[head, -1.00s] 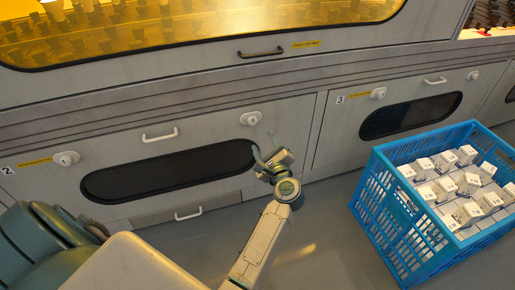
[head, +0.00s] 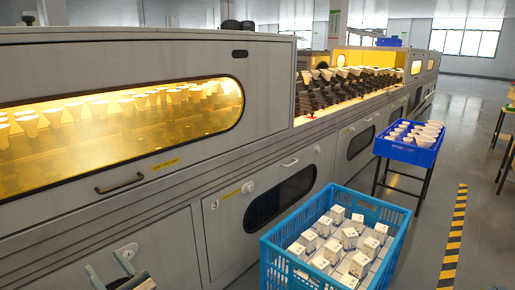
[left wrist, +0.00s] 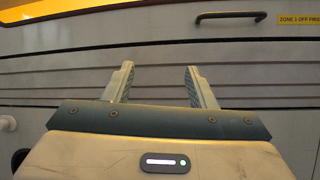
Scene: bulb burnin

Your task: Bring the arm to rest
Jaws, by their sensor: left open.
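My left gripper (head: 108,272) shows at the bottom left edge of the head view, in front of the grey machine's lower panels. In the left wrist view its two fingers (left wrist: 158,88) stand apart with nothing between them, facing the machine's ridged grey side (left wrist: 60,65). Most of my left arm is out of the head view. My right gripper shows in neither view.
A blue crate (head: 272,262) of white boxes stands on the floor beside the machine. A blue tray (head: 405,152) with white bulbs sits on a stand farther back. Bulbs glow behind the machine's yellow window (head: 120,125). Open floor lies right, by a striped line (head: 453,240).

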